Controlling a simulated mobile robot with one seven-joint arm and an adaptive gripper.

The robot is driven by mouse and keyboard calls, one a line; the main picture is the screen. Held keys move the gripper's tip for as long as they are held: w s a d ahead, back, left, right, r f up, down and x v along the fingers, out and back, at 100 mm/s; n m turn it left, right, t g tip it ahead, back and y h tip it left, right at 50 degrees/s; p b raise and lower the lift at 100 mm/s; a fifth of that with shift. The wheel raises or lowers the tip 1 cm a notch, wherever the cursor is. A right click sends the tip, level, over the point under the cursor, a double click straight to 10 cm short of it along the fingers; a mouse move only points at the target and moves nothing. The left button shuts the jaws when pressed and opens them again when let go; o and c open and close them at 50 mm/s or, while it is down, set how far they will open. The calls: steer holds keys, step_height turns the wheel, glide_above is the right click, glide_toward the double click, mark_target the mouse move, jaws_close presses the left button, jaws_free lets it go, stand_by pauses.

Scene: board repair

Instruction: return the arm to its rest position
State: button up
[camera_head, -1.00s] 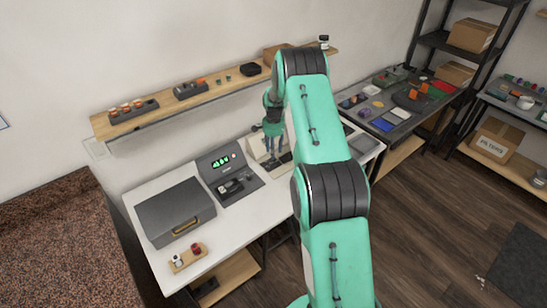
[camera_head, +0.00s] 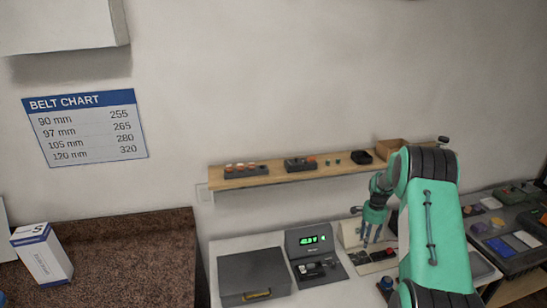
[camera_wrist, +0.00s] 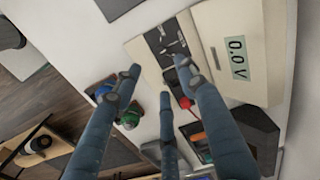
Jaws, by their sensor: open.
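My green arm stands at the right of the head view. My gripper (camera_head: 371,236) hangs with its fingers down over the bench, in front of a beige meter (camera_head: 350,232). In the wrist view my gripper (camera_wrist: 160,88) shows its blue-grey fingers spread apart, with nothing seen between them. The meter (camera_wrist: 241,50) reads 0.0 V there, and its dark slot panel (camera_wrist: 164,42) lies just beyond the fingertips. A red part (camera_wrist: 185,103) sits beside one finger. Whether any finger touches the meter I cannot tell.
A device with a green display (camera_head: 311,240) and a closed grey case (camera_head: 254,275) stand left of my gripper. A wooden shelf (camera_head: 230,182) with small parts runs above the bench. Green (camera_wrist: 131,116) and blue (camera_wrist: 104,91) knobs sit near the fingers. A belt chart (camera_head: 85,126) hangs at left.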

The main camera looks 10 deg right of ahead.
steer(key=s+a+r+n+t, duration=0.1)
steer(key=a+r+n, duration=0.1)
steer(key=a+r, duration=0.55)
steer(key=s+a+r+n, duration=0.1)
steer(key=a+r, duration=0.3)
steer(key=r, duration=0.7)
steer(key=s+a+r+n+t, duration=0.1)
steer(key=s+a+r+n, duration=0.1)
steer(key=s+a+r, duration=0.5)
steer(key=s+a+r+n, duration=0.2)
steer(key=s+a+r, duration=0.1)
steer(key=a+r, duration=0.4)
steer(key=s+a+r+n+t, duration=0.1)
steer(key=s+a+r, duration=0.2)
steer(key=s, duration=0.3)
steer(key=s+a+r+n+b, duration=0.1)
steer(key=s+a+r+n, duration=0.15)
steer(key=s+a, duration=0.2)
steer(key=s+a+r+n+t, duration=0.1)
steer(key=s+a+r, duration=0.15)
steer(key=s, duration=0.35)
steer(key=s+a+n, duration=0.1)
steer(key=s+a, duration=0.2)
steer(key=s, duration=0.5)
steer(key=s+a+f+n+t, duration=0.1)
steer(key=s+a+n, duration=0.1)
steer(key=s, duration=0.6)
steer(key=shift+s+a+t+b, duration=0.3)
steer(key=shift+s+a, duration=0.05)
steer(key=shift+a, duration=0.15)
